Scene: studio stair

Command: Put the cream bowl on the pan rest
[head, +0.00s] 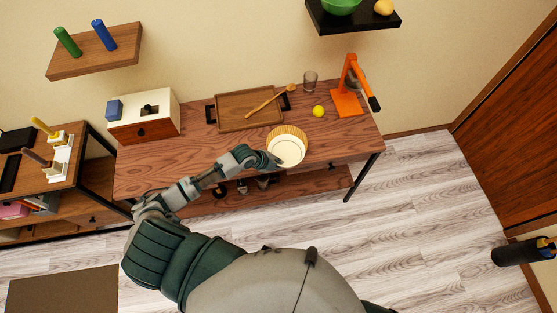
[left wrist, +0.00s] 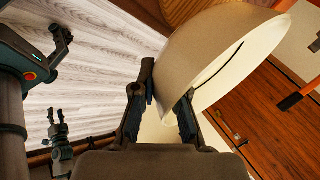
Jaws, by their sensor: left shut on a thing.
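The cream bowl (head: 288,151) is held over the front middle of the wooden table, and its pale side fills much of the left wrist view (left wrist: 210,60). My left gripper (head: 271,161) is shut on the bowl's rim, with one finger on each side of the wall in the left wrist view (left wrist: 170,108). A round, light wooden piece (head: 290,130), which looks like the pan rest, shows behind and partly under the bowl. I cannot tell whether they touch. A jointed dark part (left wrist: 60,135) in the left wrist view may be my right gripper; its jaws are unclear.
A wooden tray (head: 235,121) with a wooden spoon (head: 268,101) lies left of the bowl. A yellow ball (head: 318,111), a glass (head: 310,80) and an orange stand (head: 346,98) are behind and right. A white box (head: 150,115) stands at the left end. The table's right front is bare.

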